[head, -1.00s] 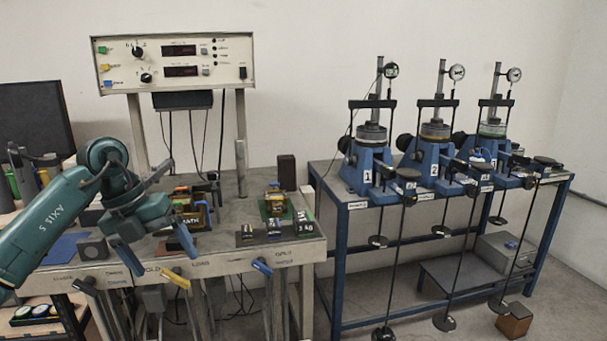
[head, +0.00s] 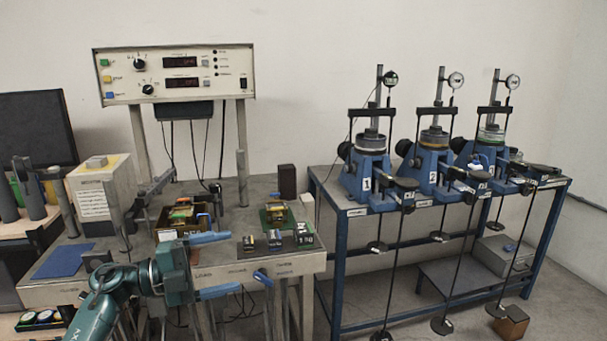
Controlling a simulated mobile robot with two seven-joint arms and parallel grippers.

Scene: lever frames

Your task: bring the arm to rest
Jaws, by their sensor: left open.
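My left arm (head: 120,283) comes in from the bottom left in the head view. Its teal gripper (head: 222,265) lies level in front of the grey bench's front edge and points right. Its two blue fingers are spread apart, one above the other, with nothing seen between them. The upper finger overlaps the bench's front edge in the picture. Whether it touches the bench cannot be told. My right gripper does not show.
The grey bench (head: 220,226) carries a box of weights (head: 180,217), a green pad (head: 272,216) and a blue mat (head: 62,260). A blue table (head: 342,206) with numbered presses stands right; floor shows between.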

